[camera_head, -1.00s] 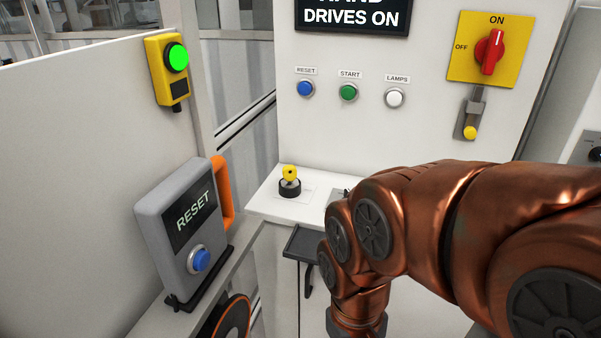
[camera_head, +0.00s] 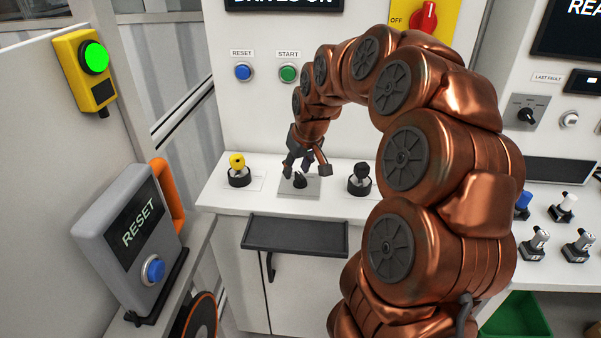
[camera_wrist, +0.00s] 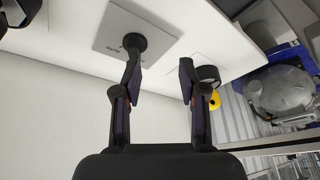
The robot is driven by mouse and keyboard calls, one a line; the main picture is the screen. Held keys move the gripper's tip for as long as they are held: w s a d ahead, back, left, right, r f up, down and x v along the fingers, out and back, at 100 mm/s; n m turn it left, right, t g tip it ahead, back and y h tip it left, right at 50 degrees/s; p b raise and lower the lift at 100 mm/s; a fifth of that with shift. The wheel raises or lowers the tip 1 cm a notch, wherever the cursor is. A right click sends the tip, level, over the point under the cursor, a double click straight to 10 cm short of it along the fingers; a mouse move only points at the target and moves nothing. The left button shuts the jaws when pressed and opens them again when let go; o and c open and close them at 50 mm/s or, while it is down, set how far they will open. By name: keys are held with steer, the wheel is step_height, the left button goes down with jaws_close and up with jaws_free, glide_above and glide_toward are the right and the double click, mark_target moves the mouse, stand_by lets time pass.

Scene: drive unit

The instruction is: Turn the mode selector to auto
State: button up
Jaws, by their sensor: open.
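The mode selector appears to be the small black knob (camera_head: 300,181) on a grey square plate (camera_head: 312,191) on the white ledge. My gripper (camera_head: 306,163) is open and empty, pointing down close above the knob. In the wrist view my gripper (camera_wrist: 160,66) has its fingers apart, with the knob nearer the left fingertip and not centred between them.
A yellow-topped knob (camera_head: 237,161) stands left of the plate and a black knob (camera_head: 361,174) stands right of it. A dark shelf (camera_head: 294,236) juts out below the ledge. The grey RESET box (camera_head: 125,235) is at the lower left. My arm hides part of the panel.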

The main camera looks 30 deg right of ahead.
glide_toward(300, 175)
steer(key=f, duration=0.2)
steer(key=shift+w+p+x, duration=0.15)
steer(key=shift+p+x, duration=0.5)
steer(key=shift+x, duration=1.25)
steer(key=shift+w+p+x, duration=0.1)
steer(key=shift+p+x, duration=0.55)
steer(key=shift+x, duration=1.25)
jaws_close()
